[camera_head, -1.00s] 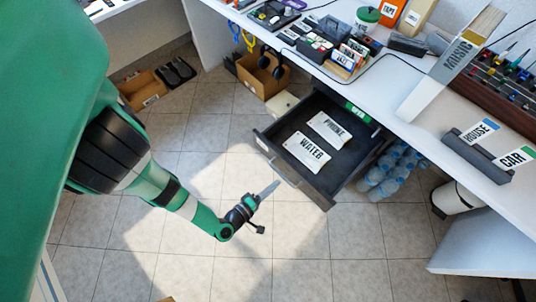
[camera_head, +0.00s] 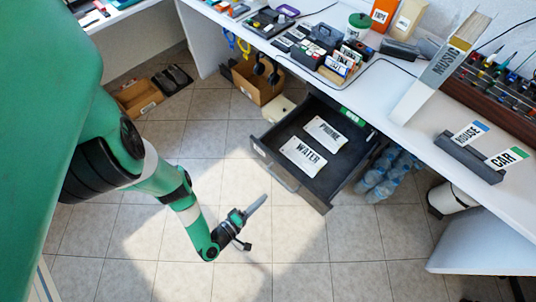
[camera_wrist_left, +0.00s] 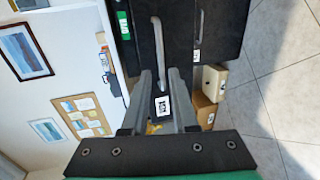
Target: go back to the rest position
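My left gripper (camera_head: 254,206) hangs over the tiled floor, to the lower left of the pulled-out drawer (camera_head: 282,181) and apart from it. In the left wrist view its two grey fingers (camera_wrist_left: 160,76) stand apart with nothing held between them; a dark front with a handle (camera_wrist_left: 157,48) shows beyond. In the head view the drawer holds two white plates, PHONE (camera_head: 323,132) and WATER (camera_head: 302,156). My right gripper is in neither view.
The white desk (camera_head: 375,98) carries a MUSIC box (camera_head: 432,85), a dark rack (camera_head: 468,160) with HOUSE and CAR cards, and several small items. A cardboard box (camera_head: 262,89) and blue bottles (camera_head: 378,182) stand below. The floor around my left gripper is clear.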

